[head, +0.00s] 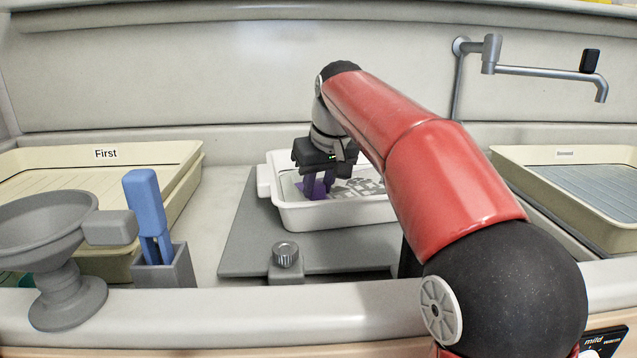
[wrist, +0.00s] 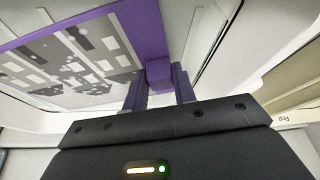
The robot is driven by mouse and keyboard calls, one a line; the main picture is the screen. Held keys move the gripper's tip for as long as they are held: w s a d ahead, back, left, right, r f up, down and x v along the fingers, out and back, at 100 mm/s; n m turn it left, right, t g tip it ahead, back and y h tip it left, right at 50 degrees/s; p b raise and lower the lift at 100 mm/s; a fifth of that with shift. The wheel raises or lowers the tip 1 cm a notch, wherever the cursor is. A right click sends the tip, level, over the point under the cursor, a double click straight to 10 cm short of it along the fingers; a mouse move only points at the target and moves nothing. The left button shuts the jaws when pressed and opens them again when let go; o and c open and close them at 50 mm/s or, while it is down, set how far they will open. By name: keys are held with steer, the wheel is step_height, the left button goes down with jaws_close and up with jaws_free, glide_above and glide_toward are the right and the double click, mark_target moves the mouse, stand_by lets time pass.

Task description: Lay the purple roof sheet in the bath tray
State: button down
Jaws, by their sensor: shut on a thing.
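The purple roof sheet (wrist: 150,28) carries a grey and white printed picture and has a raised purple tab. In the head view the sheet (head: 360,187) shows within the outline of the white bath tray (head: 330,216) at the centre. My gripper (head: 318,188) is inside the tray's outline, pointing down. In the wrist view my gripper (wrist: 161,90) is shut on the tab, one finger on each side. The sheet looks roughly flat, but I cannot tell whether it touches the tray floor. My gripper and arm hide part of the sheet and the tray's right end.
The white tray stands on a grey plate (head: 240,240) with a knob (head: 286,254) in front. A cream tray labelled First (head: 120,168) is left, another cream tray (head: 560,196) right. A grey bowl (head: 40,222) and blue tongs (head: 145,205) stand front left. A tap (head: 530,70) hangs back right.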

steer(key=shift+f, duration=0.3)
steer(key=c, duration=1.1)
jaws_free()
steer(key=shift+o, duration=0.2)
steer(key=shift+r, duration=0.15)
